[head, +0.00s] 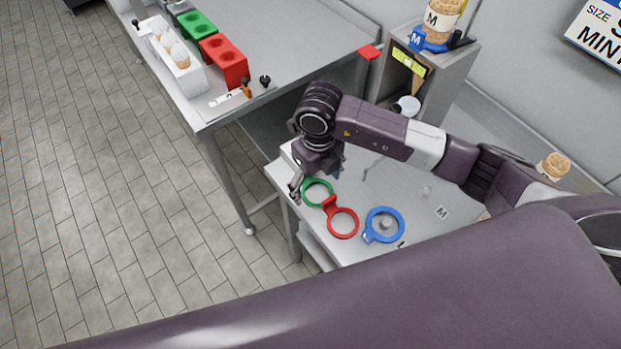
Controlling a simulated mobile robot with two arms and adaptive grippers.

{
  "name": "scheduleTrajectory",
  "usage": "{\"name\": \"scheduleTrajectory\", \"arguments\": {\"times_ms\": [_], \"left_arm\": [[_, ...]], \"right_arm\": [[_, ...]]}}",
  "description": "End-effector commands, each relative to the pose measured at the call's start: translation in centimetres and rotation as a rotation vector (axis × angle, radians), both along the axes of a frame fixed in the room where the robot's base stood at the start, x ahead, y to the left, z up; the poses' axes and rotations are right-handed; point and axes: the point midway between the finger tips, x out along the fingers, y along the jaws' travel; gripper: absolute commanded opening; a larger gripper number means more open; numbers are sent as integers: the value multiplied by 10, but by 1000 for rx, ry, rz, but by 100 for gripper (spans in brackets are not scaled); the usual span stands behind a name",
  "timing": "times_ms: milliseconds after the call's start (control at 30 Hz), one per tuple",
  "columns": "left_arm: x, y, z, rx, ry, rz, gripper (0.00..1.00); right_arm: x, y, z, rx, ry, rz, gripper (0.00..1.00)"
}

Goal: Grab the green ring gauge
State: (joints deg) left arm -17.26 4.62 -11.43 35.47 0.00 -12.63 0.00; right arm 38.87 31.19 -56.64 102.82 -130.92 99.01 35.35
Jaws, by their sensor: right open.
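The green ring gauge (307,200) lies near the left edge of the small light table, partly hidden behind my right gripper. My right gripper (316,184) points down over the ring and is open, with one finger at the ring's left side and the other near its upper right. I cannot tell whether the fingers touch the ring. My left gripper is not in view.
A red ring gauge (343,236) lies close beside the green one, its tab by the green rim. A blue ring gauge (398,214) lies farther right. A grey cabinet (457,68) stands behind; a metal table (290,30) is at upper left.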

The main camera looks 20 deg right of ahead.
Motion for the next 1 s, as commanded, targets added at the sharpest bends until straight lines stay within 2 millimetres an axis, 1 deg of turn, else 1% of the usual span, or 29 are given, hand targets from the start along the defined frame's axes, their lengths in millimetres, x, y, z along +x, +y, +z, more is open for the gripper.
{"name": "scheduleTrajectory", "arguments": {"times_ms": [33,133,367,733,1000], "left_arm": [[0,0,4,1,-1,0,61],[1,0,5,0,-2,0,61],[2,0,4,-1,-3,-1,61],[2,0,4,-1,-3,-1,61],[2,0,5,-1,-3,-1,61]], "right_arm": [[-1,0,-5,0,2,-1,76],[0,0,-13,1,-1,-1,76],[0,1,-15,1,-2,-1,76],[0,1,-14,2,-2,-1,35],[1,1,-13,2,-2,-1,35]]}}
